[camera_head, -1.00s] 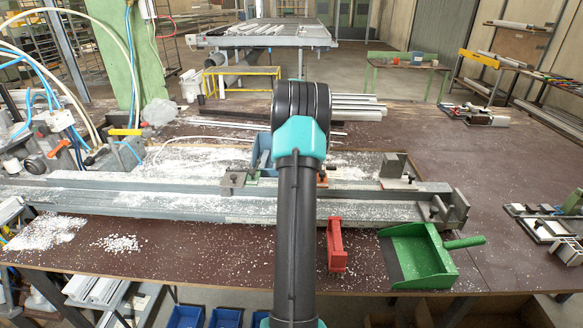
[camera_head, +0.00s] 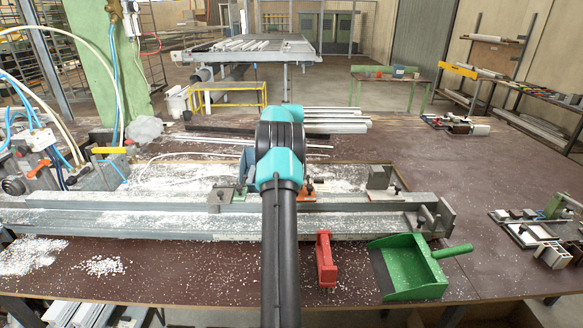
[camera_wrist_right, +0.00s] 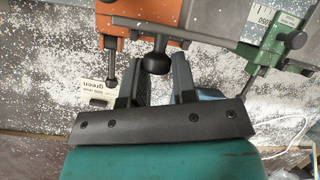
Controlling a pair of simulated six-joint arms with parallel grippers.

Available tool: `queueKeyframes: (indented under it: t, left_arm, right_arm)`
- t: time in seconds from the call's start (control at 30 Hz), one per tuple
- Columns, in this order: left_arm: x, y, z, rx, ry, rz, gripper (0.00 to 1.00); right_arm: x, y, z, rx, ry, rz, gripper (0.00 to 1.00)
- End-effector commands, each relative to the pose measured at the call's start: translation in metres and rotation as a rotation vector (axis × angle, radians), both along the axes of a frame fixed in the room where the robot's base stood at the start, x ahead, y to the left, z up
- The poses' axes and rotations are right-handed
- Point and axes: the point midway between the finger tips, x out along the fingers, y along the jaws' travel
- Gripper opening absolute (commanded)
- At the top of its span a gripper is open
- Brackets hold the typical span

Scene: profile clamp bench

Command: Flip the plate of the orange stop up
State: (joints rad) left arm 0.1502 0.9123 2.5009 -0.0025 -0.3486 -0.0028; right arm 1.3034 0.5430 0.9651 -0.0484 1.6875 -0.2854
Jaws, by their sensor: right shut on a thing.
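The orange stop (camera_head: 309,189) sits on the grey rail behind my right arm in the head view, mostly hidden by it. A black round knob (camera_wrist_right: 155,62) hangs from the stop. My right gripper (camera_wrist_right: 157,68) is shut on this knob, one dark finger on each side. In the head view my arm hides the gripper. My left gripper is not in view.
A green stop (camera_wrist_right: 270,38) stands to the right of the orange one in the wrist view. In the head view a red block (camera_head: 325,258) and a green dustpan (camera_head: 409,265) lie in front of the rail (camera_head: 130,222). White chips cover parts of the bench.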

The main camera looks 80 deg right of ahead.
Motion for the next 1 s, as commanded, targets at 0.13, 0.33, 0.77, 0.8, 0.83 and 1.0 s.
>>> queueKeyframes:
  t: [0.13,0.33,0.77,0.8,0.83,1.0]
  left_arm:
    - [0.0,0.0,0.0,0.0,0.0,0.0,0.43]
    - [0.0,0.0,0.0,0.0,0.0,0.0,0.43]
    - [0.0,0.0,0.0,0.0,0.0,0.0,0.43]
    - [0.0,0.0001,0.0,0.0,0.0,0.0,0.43]
    - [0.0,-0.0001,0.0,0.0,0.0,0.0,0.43]
    - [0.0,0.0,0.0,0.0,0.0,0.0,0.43]
  right_arm:
    - [-0.0055,-0.0069,-0.0065,0.002,0.011,-0.004,0.0]
    - [-0.0049,-0.0101,-0.0082,0.002,0.01,-0.005,0.0]
    - [-0.0047,-0.0113,-0.009,0.0,0.01,-0.005,0.28]
    - [-0.0047,-0.0112,-0.0089,0.0,0.01,-0.005,0.31]
    - [-0.0046,-0.0111,-0.0088,0.0,0.01,-0.005,0.34]
    - [-0.0038,-0.0104,-0.0076,0.002,0.008,-0.004,0.5]
